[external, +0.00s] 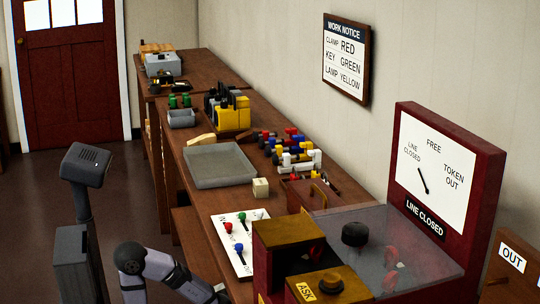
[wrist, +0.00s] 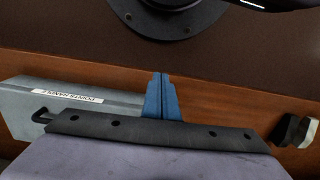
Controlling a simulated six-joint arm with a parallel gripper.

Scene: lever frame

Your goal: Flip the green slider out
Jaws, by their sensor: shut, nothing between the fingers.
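A white panel (external: 246,258) lies on the bench in the external view, with a red, a green and a blue knob on it. The green slider (external: 240,217) is the small green knob near the panel's far edge; I cannot tell its exact position in its slot. It does not show in the wrist view. My gripper (wrist: 162,76) shows in the wrist view as two blue fingers pressed together, empty, in front of a brown wooden face. In the external view only my arm's links show at the bottom; the gripper itself is out of sight there.
A grey box (wrist: 25,108) labelled "POINTS HANDLE" is left of my fingers. Dark knobs (wrist: 294,130) are at right. In the external view a grey tray (external: 220,166) and a cream cube (external: 261,188) lie beyond the panel. A clear-covered red instrument (external: 445,190) stands right of it.

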